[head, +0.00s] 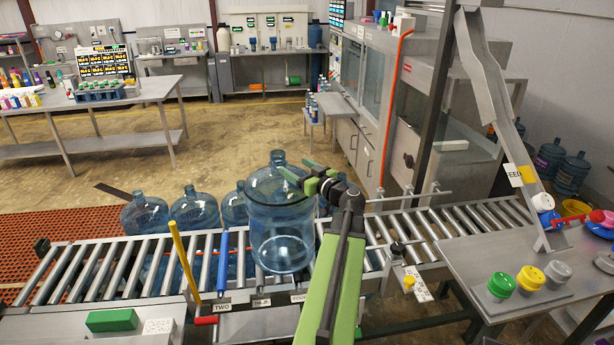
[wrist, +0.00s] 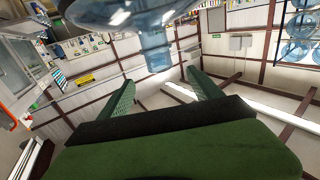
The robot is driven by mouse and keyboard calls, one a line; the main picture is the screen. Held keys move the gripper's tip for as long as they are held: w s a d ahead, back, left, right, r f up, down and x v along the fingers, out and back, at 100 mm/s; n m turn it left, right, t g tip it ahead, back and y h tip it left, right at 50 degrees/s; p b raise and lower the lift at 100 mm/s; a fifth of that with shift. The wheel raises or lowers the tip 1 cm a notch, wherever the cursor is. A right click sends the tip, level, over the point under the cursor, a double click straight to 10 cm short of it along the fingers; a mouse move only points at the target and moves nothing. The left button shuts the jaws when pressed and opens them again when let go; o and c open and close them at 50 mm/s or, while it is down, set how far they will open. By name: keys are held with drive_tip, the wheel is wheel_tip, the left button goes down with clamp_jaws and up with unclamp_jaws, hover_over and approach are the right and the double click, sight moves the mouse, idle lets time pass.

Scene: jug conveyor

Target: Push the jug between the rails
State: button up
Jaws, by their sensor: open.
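A large clear blue jug (head: 281,222) stands upright on the roller conveyor (head: 110,268), just right of a blue upright post (head: 222,262). My gripper (head: 294,166) is open at the jug's upper right, with its green fingers close to the shoulder and neck. In the wrist view the jug (wrist: 154,45) fills the top, its neck seen between and beyond the open fingers (wrist: 160,78). I cannot tell whether a finger touches it.
A yellow post (head: 185,258) leans over the rollers at the left. Several other blue jugs (head: 195,210) stand behind the conveyor. A metal table (head: 540,275) with coloured caps (head: 530,278) and a chute (head: 495,110) is at the right. Rollers right of my arm look clear.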

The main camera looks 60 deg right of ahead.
sight(283, 159)
drive_tip(key=x, duration=1.1)
drive_tip(key=shift+c, duration=0.2)
clamp_jaws()
